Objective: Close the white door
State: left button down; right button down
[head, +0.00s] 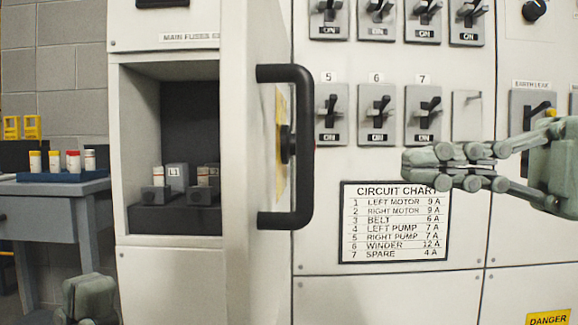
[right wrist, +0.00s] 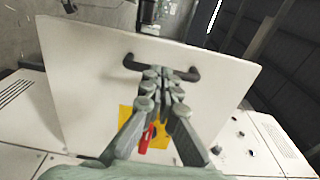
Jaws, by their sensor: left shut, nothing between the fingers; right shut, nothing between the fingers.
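The white door (head: 238,120) stands open, swung out from the fuse compartment (head: 140,90) and seen nearly edge-on in the head view. Its black handle (head: 303,150) is on the face turned right. In the right wrist view the white door (right wrist: 85,75) fills the middle, with its handle (right wrist: 192,74) near the top edge. My right gripper (head: 412,169) is shut and empty, right of the handle and apart from it in the head view. In the right wrist view its fingertips (right wrist: 162,76) overlap the handle. My left gripper (head: 88,298) is partly seen, shut, low at left.
The compartment holds fuses (head: 175,178) on a dark block. A panel of breaker switches (head: 378,112) and a circuit chart (head: 395,222) lie behind and right of the door. A grey bench (head: 50,188) with a blue tray (head: 60,177) stands at left.

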aim_at(250, 165)
jog(key=a, duration=0.8)
jog(key=w+a+p, duration=0.1)
jog(key=a, duration=0.2)
jog(key=shift+a, duration=0.65)
